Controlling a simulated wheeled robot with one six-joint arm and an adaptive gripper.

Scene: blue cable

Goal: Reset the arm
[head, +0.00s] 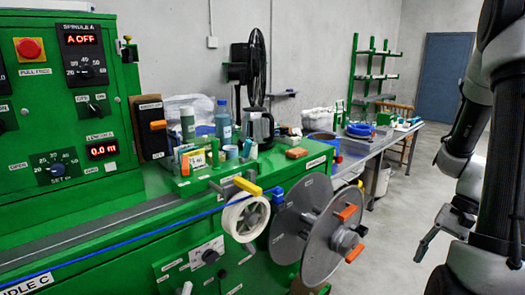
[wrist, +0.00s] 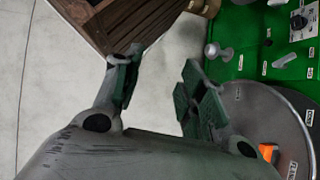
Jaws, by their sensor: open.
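My arm hangs at the right side of the head view, folded close to the body. My gripper (head: 440,232) is low at the right in that view, over the grey floor and apart from the green machine. In the wrist view my gripper (wrist: 157,90) points down with its two fingers spread wide. Nothing is between the fingers. The blue cable (head: 110,242) runs along the front of the green machine (head: 70,209) towards the white spool (head: 246,217) in the head view.
A grey reel (head: 290,225) with orange handles stands out from the machine. It also shows in the wrist view (wrist: 262,112). A brown wooden slatted object (wrist: 125,22) is near the fingers in the wrist view. A workbench (head: 375,145) stands behind. Grey floor (head: 405,215) is clear.

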